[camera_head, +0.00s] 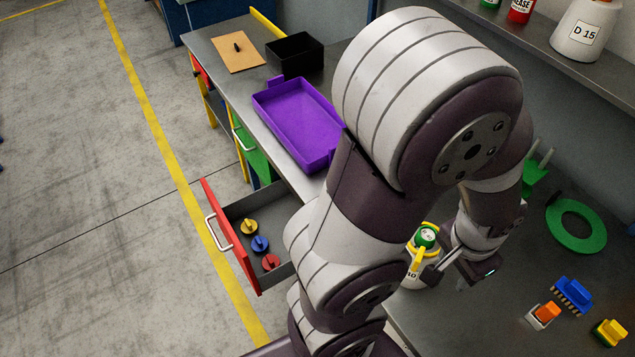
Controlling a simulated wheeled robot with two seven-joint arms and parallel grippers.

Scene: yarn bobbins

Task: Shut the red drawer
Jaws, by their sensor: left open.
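The red drawer (231,236) stands pulled out from under the workbench, with its red front and pale bar handle (218,233) facing left. Yellow (249,227), blue (260,243) and red (271,262) knob-shaped pieces lie in its grey tray. The drawer's right end is hidden behind my left arm. My left gripper (462,268) is open over the bench, well to the right of the drawer. It is close beside a white bottle (420,266) with a green and yellow top; I cannot tell whether they touch. My right gripper does not show.
A purple tray (300,125), a black box (295,54) and a tan board (238,50) sit on the bench's far part. The floor left of the drawer is clear.

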